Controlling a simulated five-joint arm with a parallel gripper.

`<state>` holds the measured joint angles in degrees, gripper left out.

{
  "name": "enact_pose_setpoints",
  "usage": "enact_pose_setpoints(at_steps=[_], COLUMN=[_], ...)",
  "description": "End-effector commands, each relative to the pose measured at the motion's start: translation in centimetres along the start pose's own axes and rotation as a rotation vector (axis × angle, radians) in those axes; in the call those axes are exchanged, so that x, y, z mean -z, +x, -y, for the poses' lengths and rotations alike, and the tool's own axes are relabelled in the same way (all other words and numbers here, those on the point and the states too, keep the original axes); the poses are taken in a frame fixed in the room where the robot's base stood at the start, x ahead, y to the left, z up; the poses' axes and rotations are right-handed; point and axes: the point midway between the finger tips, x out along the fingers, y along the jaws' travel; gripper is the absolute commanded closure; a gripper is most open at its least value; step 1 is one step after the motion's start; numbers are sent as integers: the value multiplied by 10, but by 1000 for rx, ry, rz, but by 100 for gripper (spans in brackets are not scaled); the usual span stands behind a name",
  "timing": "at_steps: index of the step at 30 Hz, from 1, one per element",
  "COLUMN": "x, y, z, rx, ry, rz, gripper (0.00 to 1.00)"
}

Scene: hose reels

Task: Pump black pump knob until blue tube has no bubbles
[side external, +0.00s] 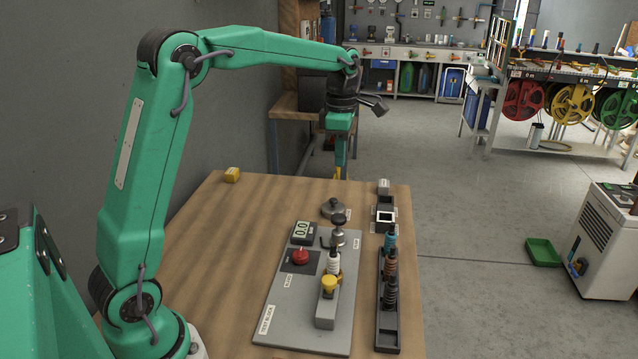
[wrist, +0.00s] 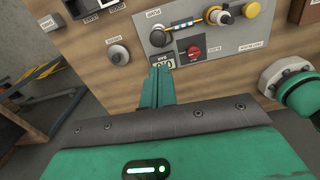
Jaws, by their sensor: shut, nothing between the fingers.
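My gripper (side external: 341,176) hangs over the far end of the wooden table, above the surface. Its green fingers are together and empty; in the wrist view the fingertips (wrist: 161,70) appear just beside the small display. A dark round knob (wrist: 158,38), probably the black pump knob, is on the grey panel, apart from the fingers. In the side view a dark knob (side external: 339,221) stands at the panel's far end. A thin tube (wrist: 187,22) with dark and yellow parts runs beside the knob in the wrist view.
The grey panel (side external: 280,318) also carries a red knob (side external: 300,256), a display (side external: 302,232), a white ribbed part (side external: 333,262) and a yellow knob (side external: 329,282). A black rack (side external: 388,340) stands to its right. A yellow block (side external: 232,174) lies far left. The table's left side is clear.

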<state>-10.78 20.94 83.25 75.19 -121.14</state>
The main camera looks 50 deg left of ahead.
Motion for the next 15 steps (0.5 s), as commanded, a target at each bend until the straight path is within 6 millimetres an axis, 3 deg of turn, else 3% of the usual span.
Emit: enact_pose_setpoints(at_steps=[15], x=[-1], y=[4], z=[-6], rx=[9], ry=[-55], rz=[-6], gripper=[100])
